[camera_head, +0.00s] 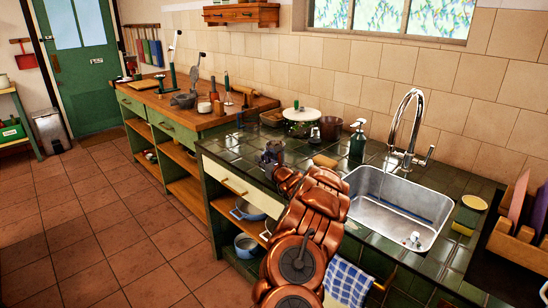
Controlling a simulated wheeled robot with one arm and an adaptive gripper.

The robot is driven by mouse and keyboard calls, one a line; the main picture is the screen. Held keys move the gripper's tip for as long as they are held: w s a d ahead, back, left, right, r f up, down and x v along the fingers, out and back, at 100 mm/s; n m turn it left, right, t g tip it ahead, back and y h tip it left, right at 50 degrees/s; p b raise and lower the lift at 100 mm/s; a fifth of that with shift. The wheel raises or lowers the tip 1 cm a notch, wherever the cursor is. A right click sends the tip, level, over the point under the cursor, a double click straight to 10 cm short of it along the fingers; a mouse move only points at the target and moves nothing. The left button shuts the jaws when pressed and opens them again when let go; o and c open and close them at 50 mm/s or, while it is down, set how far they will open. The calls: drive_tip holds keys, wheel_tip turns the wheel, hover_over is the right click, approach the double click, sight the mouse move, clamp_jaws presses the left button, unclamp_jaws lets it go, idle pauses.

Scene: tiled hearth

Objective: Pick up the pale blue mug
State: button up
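My copper-coloured arm reaches from the bottom middle over the dark green tiled counter (386,203). My gripper (272,152) is at its far end, small and dark, low over the counter's left part near the front edge. Its fingers are too small and dark to tell whether they are open or shut. I cannot make out a pale blue mug in this view. It may be hidden behind my gripper or arm.
A steel sink (400,205) with a tall tap (405,120) lies right of my arm. A green soap bottle (358,138), a brown pot (330,128) and a sponge-like block (325,161) stand behind. A blue pan (247,210) sits on the shelf below.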

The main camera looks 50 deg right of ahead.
drive_tip(key=shift+w, duration=0.1)
clamp_jaws()
idle(0.5)
